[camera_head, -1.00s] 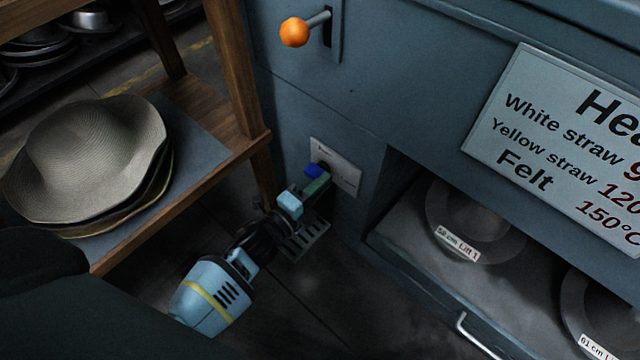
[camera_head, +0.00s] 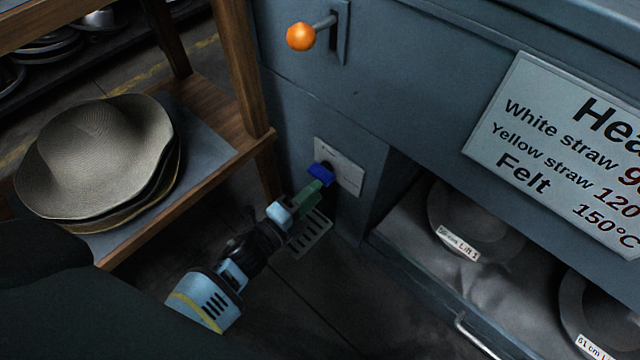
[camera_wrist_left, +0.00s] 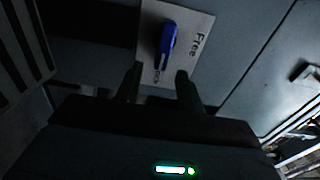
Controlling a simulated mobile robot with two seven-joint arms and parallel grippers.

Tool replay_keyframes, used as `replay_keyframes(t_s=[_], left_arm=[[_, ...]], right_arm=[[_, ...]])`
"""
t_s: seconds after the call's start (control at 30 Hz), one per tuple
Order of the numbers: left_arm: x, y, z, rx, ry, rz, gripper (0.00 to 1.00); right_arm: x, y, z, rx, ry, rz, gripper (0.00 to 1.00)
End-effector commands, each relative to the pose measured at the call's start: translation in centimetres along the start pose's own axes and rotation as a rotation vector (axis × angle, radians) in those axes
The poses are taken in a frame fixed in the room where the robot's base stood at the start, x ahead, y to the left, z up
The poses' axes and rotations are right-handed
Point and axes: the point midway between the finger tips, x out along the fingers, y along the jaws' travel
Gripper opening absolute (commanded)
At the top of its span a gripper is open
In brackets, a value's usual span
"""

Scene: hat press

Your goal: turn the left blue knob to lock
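The blue knob (camera_head: 320,174) sits on a light plate (camera_head: 343,166) low on the grey-blue press front. In the left wrist view the knob (camera_wrist_left: 167,42) is a long handle, its upper end tilted slightly right, beside the word "Free" on the plate (camera_wrist_left: 196,30). My left gripper (camera_head: 312,194) is just below and in front of the knob in the head view. In the wrist view its two fingers (camera_wrist_left: 158,78) are spread, with the knob's lower end seen between their tips and visible space on both sides. No lock label is readable. My right gripper is not in view.
An orange ball-ended lever (camera_head: 301,36) sticks out above the plate. A wooden shelf (camera_head: 190,205) with stacked hats (camera_head: 95,155) stands at the left. An open press compartment (camera_head: 400,225) with round moulds is at the right. Dark floor lies below.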

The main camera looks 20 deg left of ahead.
Motion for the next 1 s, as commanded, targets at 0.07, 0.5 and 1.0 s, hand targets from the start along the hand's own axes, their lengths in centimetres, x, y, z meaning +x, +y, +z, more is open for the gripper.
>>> replay_keyframes(t_s=[0.07, 0.5, 1.0], left_arm=[[-1.4, -0.2, 0.0, 0.001, -0.001, 0.001, 0.38], [-4.0, 0.0, 0.1, 0.002, -0.001, 0.001, 0.38], [-4.0, -0.9, 0.1, 0.004, -0.001, -0.005, 0.38]], right_arm=[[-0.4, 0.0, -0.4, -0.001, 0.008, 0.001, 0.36], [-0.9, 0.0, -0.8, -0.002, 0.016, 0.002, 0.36], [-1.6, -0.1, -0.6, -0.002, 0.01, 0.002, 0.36]])
